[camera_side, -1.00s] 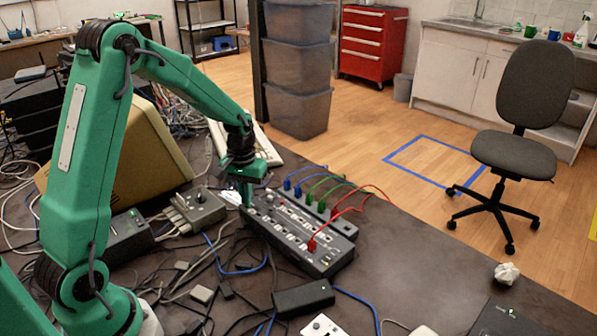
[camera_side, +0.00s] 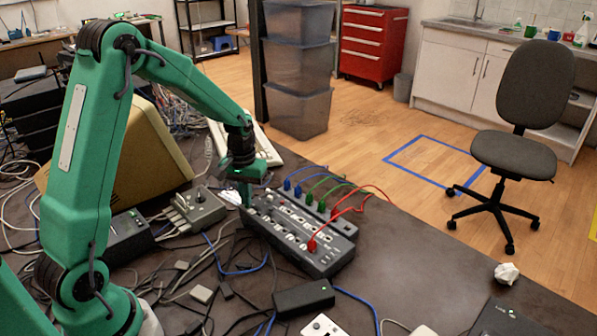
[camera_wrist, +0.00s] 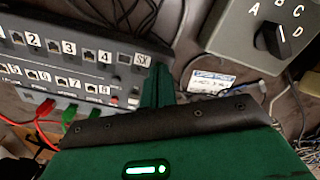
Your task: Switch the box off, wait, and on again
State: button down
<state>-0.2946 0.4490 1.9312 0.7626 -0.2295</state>
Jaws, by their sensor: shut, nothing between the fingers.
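The dark box (camera_side: 298,240) with numbered ports lies on the table in the middle of the side view. It also shows at the left of the wrist view (camera_wrist: 92,68), with labels such as 2, 3, 4 and SX. My gripper (camera_side: 247,200) points down at the box's far left end. In the wrist view its green fingers (camera_wrist: 158,82) are together and empty, right beside the end of the box. I cannot tell whether they touch it. Small buttons or lamps sit near that end; a power switch and its state cannot be made out.
A grey A-B-C-D selector box (camera_wrist: 255,35) stands close by, also in the side view (camera_side: 200,208). Red, green and blue leads (camera_side: 345,200) arch over the box's far side. A black adapter (camera_side: 304,298) and tangled cables lie in front. The table's right part is clearer.

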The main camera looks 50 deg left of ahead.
jog(key=shift+r, duration=2.25)
jog(key=shift+s+d+r, duration=0.15)
jog(key=shift+d+r, duration=0.1)
jog(key=shift+r, duration=0.15)
jog(key=s+d+r+m+t, duration=0.2)
jog(key=s+d+r, duration=0.4)
jog(key=s, duration=0.3)
jog(key=s+d+r+m+t, duration=0.3)
jog(key=s+d+r, duration=0.3)
jog(key=s+r, duration=0.2)
jog(key=shift+s+m+t, duration=0.3)
jog(key=shift+s+m, duration=0.2)
jog(key=shift+s, duration=0.2)
jog(key=shift+w, duration=0.15)
dwell(2.4)
